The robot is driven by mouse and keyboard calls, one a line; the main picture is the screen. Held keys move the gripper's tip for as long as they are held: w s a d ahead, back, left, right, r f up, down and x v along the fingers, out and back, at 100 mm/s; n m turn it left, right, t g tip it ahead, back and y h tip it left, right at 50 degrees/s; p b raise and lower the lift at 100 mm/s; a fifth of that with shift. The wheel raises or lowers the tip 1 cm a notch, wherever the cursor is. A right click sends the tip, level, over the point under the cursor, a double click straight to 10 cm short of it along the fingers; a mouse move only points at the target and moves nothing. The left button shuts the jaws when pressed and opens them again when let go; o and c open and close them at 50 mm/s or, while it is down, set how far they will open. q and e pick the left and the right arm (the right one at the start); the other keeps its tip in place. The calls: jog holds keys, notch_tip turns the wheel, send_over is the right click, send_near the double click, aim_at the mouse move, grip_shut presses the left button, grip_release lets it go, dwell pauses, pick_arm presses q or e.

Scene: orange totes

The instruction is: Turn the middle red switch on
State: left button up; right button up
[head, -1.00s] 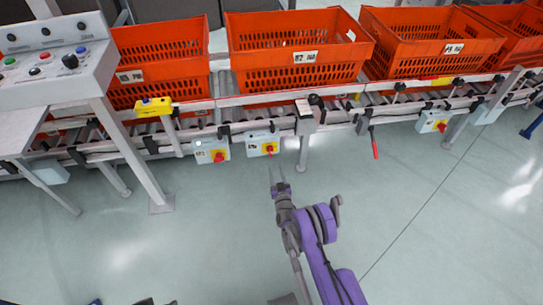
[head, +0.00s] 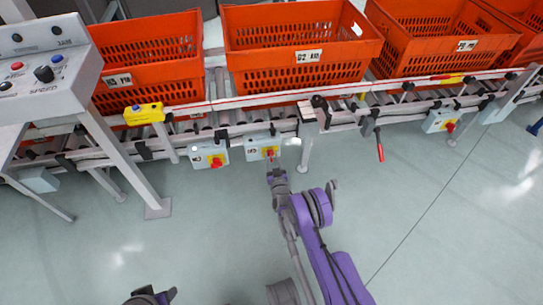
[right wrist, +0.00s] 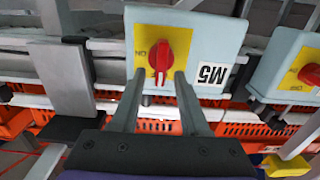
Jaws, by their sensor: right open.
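The middle red switch (head: 270,153) is a red knob on a yellow plate on a pale blue box under the conveyor. It also shows in the right wrist view (right wrist: 161,55), where the box is marked M5, upside down. The knob's grip runs up and down in that picture, with the ON mark to its left. My right gripper (head: 271,167) is open, close in front of this switch. In the right wrist view its fingertips (right wrist: 160,76) stand on either side of the knob's lower end; contact cannot be told. A dark part of my left gripper (head: 152,297) shows at the bottom edge.
A similar switch box (head: 210,155) is close on the left, and another (head: 441,120) is far right. A grey conveyor leg (head: 307,140) stands just right of the middle box. Orange totes (head: 295,50) rest on the conveyor above. The floor in front is clear.

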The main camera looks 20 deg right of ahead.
grip_shut()
jog(key=shift+m, duration=0.3)
jog(key=m, duration=0.3)
jog(key=shift+s+d+m, duration=0.1)
jog(key=shift+d+m, duration=0.25)
jog(key=shift+m, duration=0.05)
jog(key=m, duration=0.4)
jog(key=shift+d+f+m, duration=0.2)
jog(key=shift+d+m, duration=0.1)
jog(key=shift+d, duration=0.05)
jog(key=m, duration=0.4)
jog(key=shift+d+f, duration=0.2)
jog(key=shift+f, duration=0.1)
jog(key=shift+f+m, duration=0.2)
jog(key=shift+m, duration=1.05)
jog(key=shift+f+m, duration=0.15)
jog(key=shift+m, duration=1.1)
